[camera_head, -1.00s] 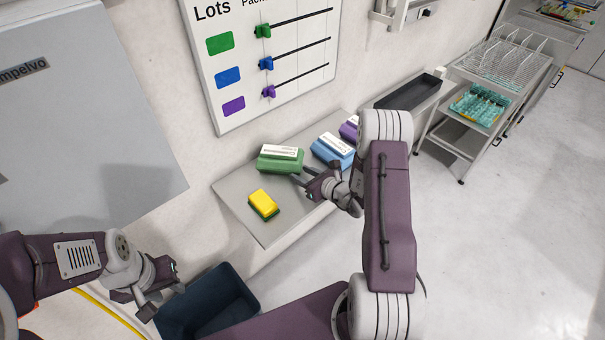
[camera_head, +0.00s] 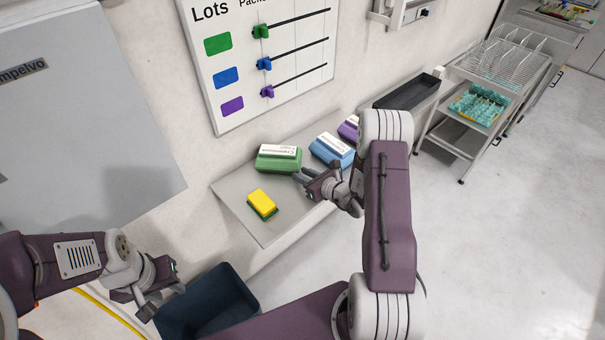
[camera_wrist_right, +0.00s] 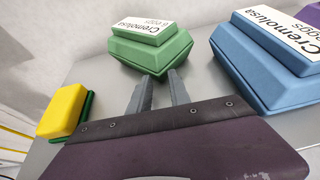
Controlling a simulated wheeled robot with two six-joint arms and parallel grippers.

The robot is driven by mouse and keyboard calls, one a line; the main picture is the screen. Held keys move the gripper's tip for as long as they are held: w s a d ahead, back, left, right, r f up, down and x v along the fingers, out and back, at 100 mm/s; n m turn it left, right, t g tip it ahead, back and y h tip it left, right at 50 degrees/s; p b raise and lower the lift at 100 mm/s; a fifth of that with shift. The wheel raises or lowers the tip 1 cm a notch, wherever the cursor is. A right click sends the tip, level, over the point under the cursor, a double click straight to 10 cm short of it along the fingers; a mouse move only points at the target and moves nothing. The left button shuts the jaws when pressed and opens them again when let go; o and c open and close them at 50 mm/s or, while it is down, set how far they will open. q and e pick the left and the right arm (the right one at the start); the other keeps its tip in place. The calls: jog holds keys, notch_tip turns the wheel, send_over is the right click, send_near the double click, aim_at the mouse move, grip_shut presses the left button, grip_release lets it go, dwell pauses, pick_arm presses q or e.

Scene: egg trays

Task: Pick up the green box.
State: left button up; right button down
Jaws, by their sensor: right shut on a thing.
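The green box (camera_head: 277,165), an egg carton with a white "Cremolusa" label, sits on the grey shelf below the wall board. It also shows at the top of the right wrist view (camera_wrist_right: 150,58). My right gripper (camera_head: 301,175) is at the box's near right corner. In the right wrist view its two fingers (camera_wrist_right: 160,82) are close together, shut at the box's near lower corner; the exact contact is hard to see. My left gripper (camera_head: 140,303) hangs at the lower left by a dark bin, away from the box; its finger opening is unclear.
A blue box (camera_head: 335,158) and a purple box (camera_head: 346,132) stand right of the green box. A yellow and green sponge (camera_head: 262,203) lies in front. A dark bin (camera_head: 205,300) is below. A black tray (camera_head: 408,92) and wire-rack trolley (camera_head: 470,125) stand further right.

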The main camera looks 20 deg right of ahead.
aim_at(292, 159)
jog(key=shift+w+a+r, duration=0.15)
jog(key=shift+w+r, duration=0.05)
jog(key=shift+r, duration=0.2)
notch_tip(292, 159, up, 4)
jog(key=shift+r, duration=0.1)
jog(key=a+r+p+v, duration=0.1)
jog(key=p+v, duration=0.6)
jog(key=v, duration=0.6)
jog(key=c, duration=2.1)
grip_release()
jog(key=shift+w, duration=0.15)
jog(key=o, duration=1.7)
jog(key=shift+d, duration=0.1)
jog(key=shift+c, duration=0.2)
jog(key=shift+r, duration=0.1)
